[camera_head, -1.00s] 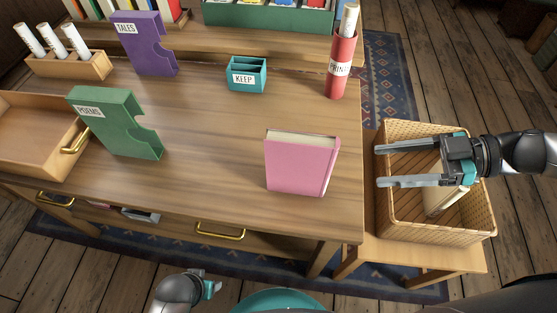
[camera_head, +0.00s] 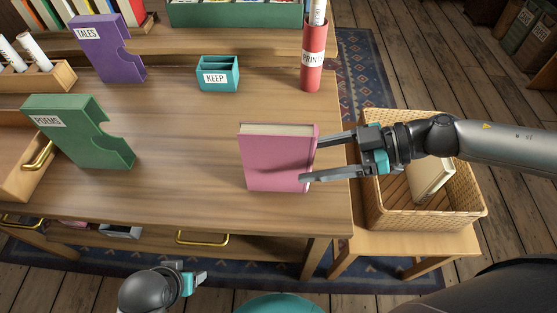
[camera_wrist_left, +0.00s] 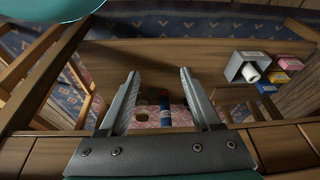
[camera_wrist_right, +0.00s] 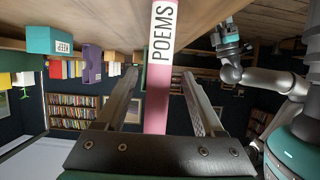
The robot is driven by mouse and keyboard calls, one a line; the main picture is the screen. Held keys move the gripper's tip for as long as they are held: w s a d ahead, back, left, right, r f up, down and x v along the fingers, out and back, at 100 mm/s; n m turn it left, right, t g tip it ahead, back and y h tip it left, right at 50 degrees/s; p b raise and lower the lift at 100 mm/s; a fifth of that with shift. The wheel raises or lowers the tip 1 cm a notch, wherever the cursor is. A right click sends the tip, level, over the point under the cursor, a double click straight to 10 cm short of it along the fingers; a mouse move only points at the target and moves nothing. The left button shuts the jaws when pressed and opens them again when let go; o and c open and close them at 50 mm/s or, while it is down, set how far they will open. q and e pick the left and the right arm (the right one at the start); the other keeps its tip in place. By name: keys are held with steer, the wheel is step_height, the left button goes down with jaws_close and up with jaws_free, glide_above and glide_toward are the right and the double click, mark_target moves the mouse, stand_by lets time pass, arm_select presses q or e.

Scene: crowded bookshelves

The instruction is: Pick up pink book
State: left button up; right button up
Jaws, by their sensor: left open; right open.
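The pink book (camera_head: 275,160) stands upright on the wooden table near its right edge. In the right wrist view the pink spine (camera_wrist_right: 158,100), with a white POEMS label, runs between the two fingers. My right gripper (camera_head: 310,160) is open at the book's right side, one finger towards the back and one towards the front. The fingers are not closed on it; whether they touch it I cannot tell. My left gripper (camera_head: 197,278) is open and empty in front of the table, and its spread fingers also show in the left wrist view (camera_wrist_left: 158,75).
Green POEMS (camera_head: 85,140) and purple TALES (camera_head: 105,50) slipcases, a teal KEEP box (camera_head: 218,75) and a red PRINTS tube (camera_head: 313,60) stand on the table. A wicker basket (camera_head: 420,218) holding a book is at right. The tabletop left of the pink book is clear.

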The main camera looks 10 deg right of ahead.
mark_target(292, 163)
steer(key=shift+b+x, duration=0.65)
steer(key=shift+x, duration=1.45)
arm_select(q)
steer(key=r, duration=0.3)
steer(key=shift+w+r+t, duration=0.1)
steer(key=shift+w+t, duration=0.2)
arm_select(e)
steer(key=shift+w+r, duration=0.1)
jaws_close()
